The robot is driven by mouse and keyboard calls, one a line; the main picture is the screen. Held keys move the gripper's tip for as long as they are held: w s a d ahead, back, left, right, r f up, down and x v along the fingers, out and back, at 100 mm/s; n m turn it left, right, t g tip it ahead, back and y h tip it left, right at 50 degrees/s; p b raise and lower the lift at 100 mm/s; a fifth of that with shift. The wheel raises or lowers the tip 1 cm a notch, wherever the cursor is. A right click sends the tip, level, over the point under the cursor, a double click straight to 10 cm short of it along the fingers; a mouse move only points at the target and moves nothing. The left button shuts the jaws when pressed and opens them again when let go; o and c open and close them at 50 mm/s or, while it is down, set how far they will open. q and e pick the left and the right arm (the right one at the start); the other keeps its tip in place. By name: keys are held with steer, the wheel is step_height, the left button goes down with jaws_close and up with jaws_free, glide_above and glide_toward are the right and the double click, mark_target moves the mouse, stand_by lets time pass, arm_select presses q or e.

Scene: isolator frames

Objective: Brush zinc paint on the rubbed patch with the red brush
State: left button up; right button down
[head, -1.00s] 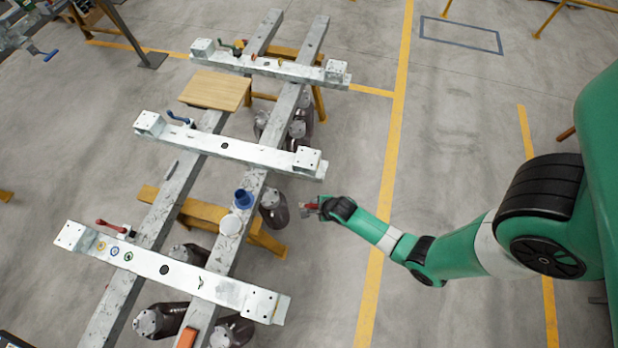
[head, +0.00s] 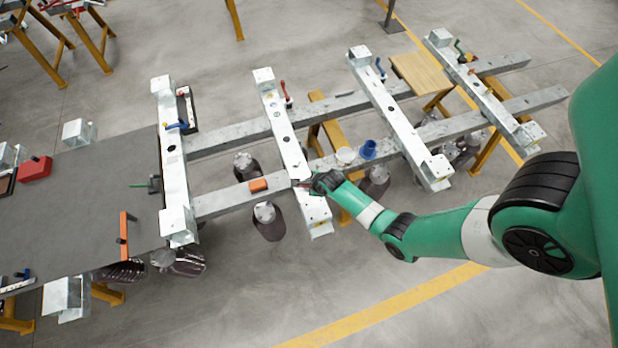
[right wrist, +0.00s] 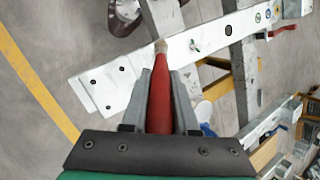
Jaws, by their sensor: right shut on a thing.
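My right gripper (right wrist: 160,95) is shut on the red brush (right wrist: 160,100), whose pale bristle tip (right wrist: 160,46) points away from me. In the head view the right gripper (head: 308,184) is over the near part of a pale metal crossbeam (head: 282,131). In the right wrist view the bristles overlap the edge of this crossbeam (right wrist: 130,80); I cannot tell whether they touch it. A small greenish mark (right wrist: 195,45), perhaps the rubbed patch, lies on the beam right of the tip. A white tub (head: 345,155) stands on the long rail. My left gripper is out of view.
A blue cup (head: 368,150) stands beside the tub. An orange block (head: 258,185) lies on the rail left of my gripper. A red-handled tool (head: 286,92) lies at the crossbeam's far part. Floor at the front is clear.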

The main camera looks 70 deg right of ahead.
steer(key=f+b, duration=0.1)
steer(key=d+f+b, duration=0.1)
steer(key=b, duration=0.1)
steer(key=f+b, duration=0.1)
steer(key=shift+w+d+f+b, duration=0.15)
steer(key=shift+d+f+b, duration=0.2)
steer(key=shift+f, duration=0.05)
stand_by(0.4)
